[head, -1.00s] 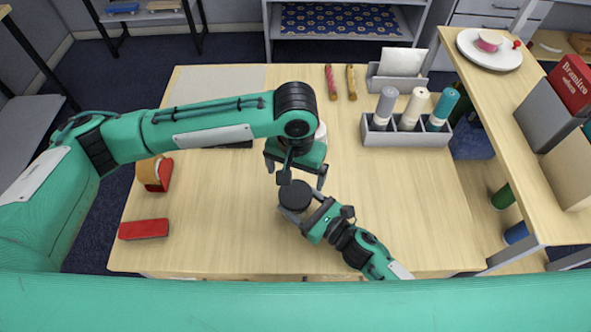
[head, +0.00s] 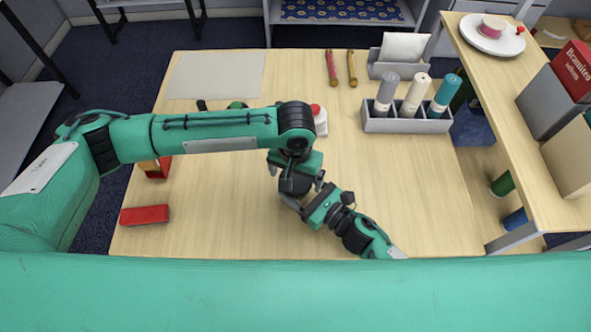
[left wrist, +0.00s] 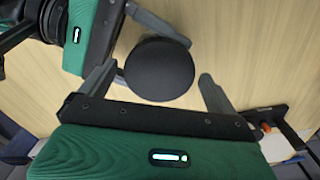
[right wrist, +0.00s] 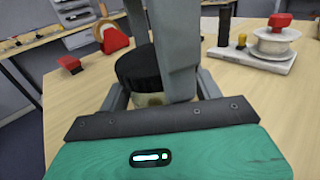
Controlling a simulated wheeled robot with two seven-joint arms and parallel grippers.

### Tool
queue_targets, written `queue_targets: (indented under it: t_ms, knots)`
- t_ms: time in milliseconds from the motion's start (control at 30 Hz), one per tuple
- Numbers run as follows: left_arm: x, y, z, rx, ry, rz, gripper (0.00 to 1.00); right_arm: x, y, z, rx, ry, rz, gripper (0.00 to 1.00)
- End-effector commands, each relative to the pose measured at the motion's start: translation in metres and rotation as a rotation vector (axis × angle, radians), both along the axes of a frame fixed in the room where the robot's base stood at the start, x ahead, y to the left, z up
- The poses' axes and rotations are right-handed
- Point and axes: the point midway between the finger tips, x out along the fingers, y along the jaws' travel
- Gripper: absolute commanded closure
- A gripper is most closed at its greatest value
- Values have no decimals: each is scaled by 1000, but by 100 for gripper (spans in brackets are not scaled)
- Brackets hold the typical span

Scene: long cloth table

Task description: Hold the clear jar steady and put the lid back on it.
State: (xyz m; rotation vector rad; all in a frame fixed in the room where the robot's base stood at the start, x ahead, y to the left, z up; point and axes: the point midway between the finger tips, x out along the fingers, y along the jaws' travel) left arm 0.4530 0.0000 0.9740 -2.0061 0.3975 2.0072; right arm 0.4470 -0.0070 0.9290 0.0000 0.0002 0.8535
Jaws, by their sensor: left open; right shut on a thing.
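The round black lid (left wrist: 158,68) sits on top of the clear jar, seen from above in the left wrist view. In the right wrist view the lid (right wrist: 138,68) shows above a pale strip of the jar (right wrist: 150,99). My right gripper (right wrist: 158,92) is shut on the jar's body from the side, low near the table. My left gripper (left wrist: 155,83) is open above, its fingers apart on either side of the lid. In the head view my left gripper (head: 295,184) covers most of the lid and jar. I cannot tell whether the lid is fully seated.
A red tape dispenser (head: 155,168) and red block (head: 144,215) lie at the left. The table's right front is clear.

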Motion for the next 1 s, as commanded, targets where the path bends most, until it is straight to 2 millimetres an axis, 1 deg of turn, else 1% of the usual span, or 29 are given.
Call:
queue_targets:
  t_ms: [167, 267, 400, 567, 667, 767, 1000]
  knots:
    - [0, 0, 0, 0, 0, 0, 6, 0, 0, 0, 0, 0, 0, 99]
    - [0, 0, 0, 0, 0, 0, 24, 0, 0, 0, 0, 0, 0, 99]
    - [0, 0, 0, 0, 0, 0, 51, 0, 0, 0, 0, 0, 0, 99]
    - [0, 0, 0, 1, 0, -6, 51, 0, 0, 0, 0, 0, 0, 99]
    - [0, 0, 0, 1, 0, -62, 51, 0, 0, 0, 0, 0, 0, 99]
    - [0, 0, 0, 1, 0, -189, 51, 0, 0, 0, 0, 0, 0, 99]
    - [0, 0, 0, 2, -1, -582, 51, 0, 0, 0, 0, 0, 0, 99]
